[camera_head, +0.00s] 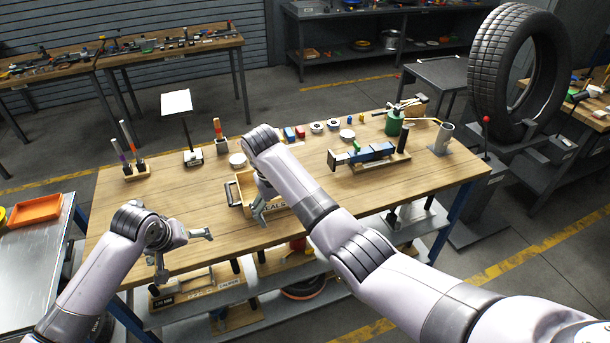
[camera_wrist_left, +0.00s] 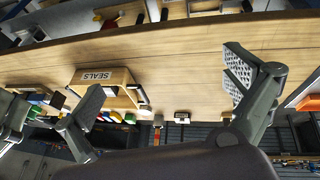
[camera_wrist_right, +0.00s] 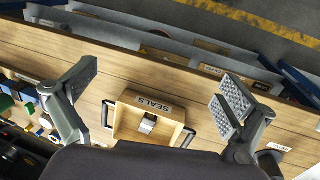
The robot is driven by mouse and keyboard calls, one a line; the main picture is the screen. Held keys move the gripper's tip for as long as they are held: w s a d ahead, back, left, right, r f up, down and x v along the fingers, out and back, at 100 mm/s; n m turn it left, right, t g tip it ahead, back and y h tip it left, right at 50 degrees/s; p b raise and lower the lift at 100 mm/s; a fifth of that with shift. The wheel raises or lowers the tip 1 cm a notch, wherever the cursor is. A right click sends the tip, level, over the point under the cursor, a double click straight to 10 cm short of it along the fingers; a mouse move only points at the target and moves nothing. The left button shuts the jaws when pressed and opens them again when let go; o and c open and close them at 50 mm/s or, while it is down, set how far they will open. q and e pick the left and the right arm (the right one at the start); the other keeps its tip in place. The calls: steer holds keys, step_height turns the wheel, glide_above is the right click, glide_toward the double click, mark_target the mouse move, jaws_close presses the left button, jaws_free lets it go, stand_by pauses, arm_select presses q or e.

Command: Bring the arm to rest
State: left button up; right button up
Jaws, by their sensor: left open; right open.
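My left arm reaches in from the left in the head view, and its gripper (camera_head: 180,255) is open and empty at the front left edge of the workbench (camera_head: 130,205). In the left wrist view its two pads stand wide apart with nothing between. My right arm crosses the bench from the lower right. Its gripper (camera_head: 262,200) points down over the wooden box marked SEALS (camera_head: 280,208), partly hiding it. In the right wrist view the open fingers (camera_wrist_right: 155,100) stand on either side of the SEALS box (camera_wrist_right: 150,103), apart from it.
Several small parts lie along the back. A large tyre (camera_head: 490,70) stands at the right. An orange tray (camera_head: 35,211) lies on the left side table.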

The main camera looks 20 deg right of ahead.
steer(key=shift+s, duration=0.3)
